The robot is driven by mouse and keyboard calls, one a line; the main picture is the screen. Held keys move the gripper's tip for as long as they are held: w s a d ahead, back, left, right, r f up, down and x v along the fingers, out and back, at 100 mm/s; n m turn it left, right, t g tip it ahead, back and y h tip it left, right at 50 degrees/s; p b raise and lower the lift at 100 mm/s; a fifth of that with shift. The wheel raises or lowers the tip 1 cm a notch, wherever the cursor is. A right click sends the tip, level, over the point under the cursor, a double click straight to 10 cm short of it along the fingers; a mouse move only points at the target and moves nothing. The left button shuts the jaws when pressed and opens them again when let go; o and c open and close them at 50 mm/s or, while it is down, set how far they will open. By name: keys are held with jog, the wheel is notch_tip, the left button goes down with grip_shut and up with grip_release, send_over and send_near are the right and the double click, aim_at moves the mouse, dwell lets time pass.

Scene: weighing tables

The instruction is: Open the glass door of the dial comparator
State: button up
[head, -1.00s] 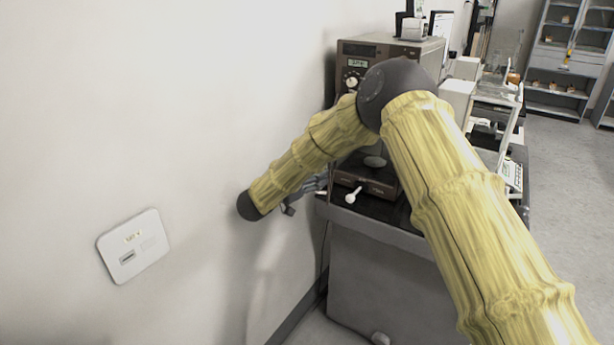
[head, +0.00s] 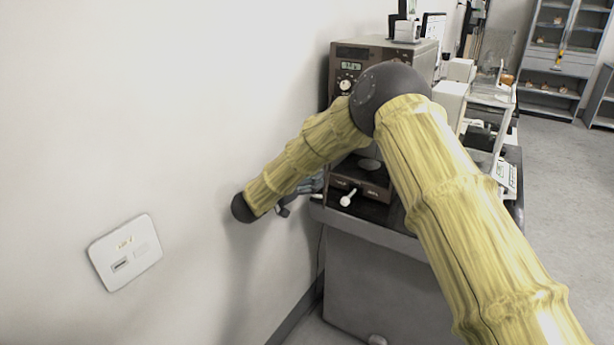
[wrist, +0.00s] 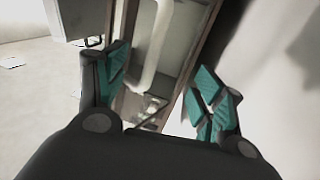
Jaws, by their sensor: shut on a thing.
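The dial comparator (head: 345,52) is a brown box with a small display and a knob, on the dark table against the wall. Its lower brown base (head: 372,190) shows below my arm, with a white-ended lever (head: 348,197) in front. My arm covers most of its middle, so the door's opening is hidden in the head view. My gripper (head: 303,190) is at the comparator's left side, near the wall, partly hidden by my arm. In the wrist view its teal fingers (wrist: 160,75) stand either side of a brown-framed glass door (wrist: 190,58) with a pale curved bar (wrist: 150,45); the exact contact is unclear.
The white wall (head: 180,80) is close on the left, with a wall plate (head: 125,252). The table's grey front (head: 365,285) stands below the comparator. White instruments (head: 490,95) stand farther right on the table. The floor (head: 560,180) is open at the right.

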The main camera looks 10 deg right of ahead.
jog(key=shift+w+r, duration=0.1)
jog(key=shift+s+a, duration=0.3)
jog(key=shift+c, duration=1.1)
jog(key=v, duration=1.1)
jog(key=shift+s+a, duration=0.1)
jog(key=shift+a, duration=0.05)
jog(key=shift+c, duration=0.9)
